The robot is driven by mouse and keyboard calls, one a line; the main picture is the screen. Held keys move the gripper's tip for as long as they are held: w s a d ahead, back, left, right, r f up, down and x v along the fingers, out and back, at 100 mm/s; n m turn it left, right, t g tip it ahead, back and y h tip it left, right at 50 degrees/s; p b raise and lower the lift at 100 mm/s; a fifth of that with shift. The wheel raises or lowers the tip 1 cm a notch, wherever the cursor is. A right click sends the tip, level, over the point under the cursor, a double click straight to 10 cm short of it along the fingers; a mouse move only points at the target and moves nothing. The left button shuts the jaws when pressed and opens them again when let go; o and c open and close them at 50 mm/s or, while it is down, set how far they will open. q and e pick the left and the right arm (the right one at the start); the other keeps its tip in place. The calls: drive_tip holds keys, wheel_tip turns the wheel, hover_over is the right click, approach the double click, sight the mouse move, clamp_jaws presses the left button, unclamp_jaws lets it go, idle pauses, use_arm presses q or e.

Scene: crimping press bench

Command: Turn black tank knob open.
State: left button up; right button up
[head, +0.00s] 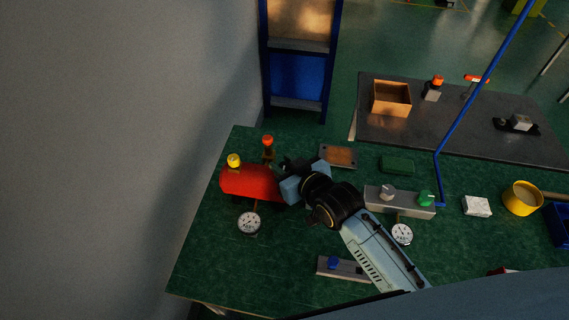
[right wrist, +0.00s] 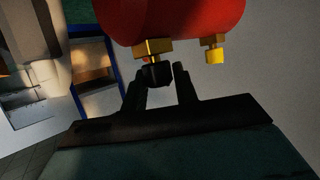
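The red tank (head: 250,182) lies at the left of the green bench; its underside in this camera's picture fills the top of the right wrist view (right wrist: 170,15). A black knob (right wrist: 157,74) sits on a brass fitting (right wrist: 153,47) of the tank. My right gripper (right wrist: 160,82) has its two black fingers on either side of this knob, with a thin gap at the right finger. In the head view my right gripper (head: 290,178) is at the tank's right end, and I cannot clearly make out the black knob there. My left gripper is not in view.
A yellow knob (head: 234,160) and a red-topped fitting (head: 267,142) stand by the tank, with a gauge (head: 249,222) in front. A wall borders the left.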

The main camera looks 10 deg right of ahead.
drive_tip(key=c, duration=0.5)
